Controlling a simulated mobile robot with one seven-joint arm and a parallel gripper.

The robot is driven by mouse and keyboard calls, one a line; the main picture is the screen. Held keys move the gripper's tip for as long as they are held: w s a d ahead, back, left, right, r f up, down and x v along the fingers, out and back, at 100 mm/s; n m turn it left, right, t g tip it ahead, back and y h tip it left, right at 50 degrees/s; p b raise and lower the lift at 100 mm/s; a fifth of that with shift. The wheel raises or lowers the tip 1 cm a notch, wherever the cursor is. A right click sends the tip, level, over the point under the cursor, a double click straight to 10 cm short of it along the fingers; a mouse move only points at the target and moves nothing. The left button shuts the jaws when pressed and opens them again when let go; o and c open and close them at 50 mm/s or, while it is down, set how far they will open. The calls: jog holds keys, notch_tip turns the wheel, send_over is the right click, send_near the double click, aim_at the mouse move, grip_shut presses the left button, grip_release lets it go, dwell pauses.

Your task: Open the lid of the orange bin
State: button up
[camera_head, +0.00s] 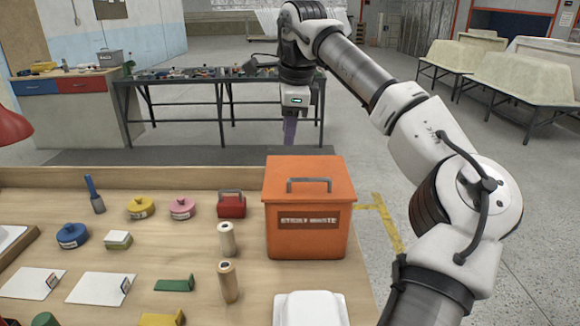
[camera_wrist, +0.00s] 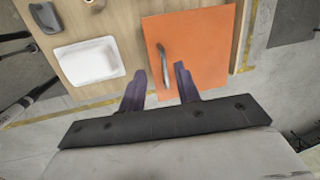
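The orange bin (camera_head: 306,222) stands at the right end of the wooden table, with its flat lid (camera_head: 335,175) shut. A dark arched handle (camera_head: 309,185) stands on top of the lid. In the wrist view the lid (camera_wrist: 200,32) shows from above, with the handle (camera_wrist: 164,62) just beyond my fingertips. My gripper (camera_wrist: 159,76) is open, with two purple fingers apart and nothing between them. In the head view my gripper (camera_head: 290,135) points down behind and above the bin, apart from it.
A white tray (camera_head: 310,308) sits in front of the bin and also shows in the wrist view (camera_wrist: 88,62). Two wooden cylinders (camera_head: 228,282) and a red box (camera_head: 231,205) stand left of the bin. The floor right of the table is clear.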

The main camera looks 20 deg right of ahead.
jog(key=r+h, duration=0.1)
send_over(311, 181)
jog(key=s, duration=0.3)
jog(key=shift+m, duration=0.4)
jog(key=p+x, duration=0.1)
jog(key=x, duration=1.2)
jog(key=shift+a+f+p, duration=0.1)
jog(key=shift+a+p, duration=0.1)
jog(key=shift+p, duration=0.15)
grip_shut()
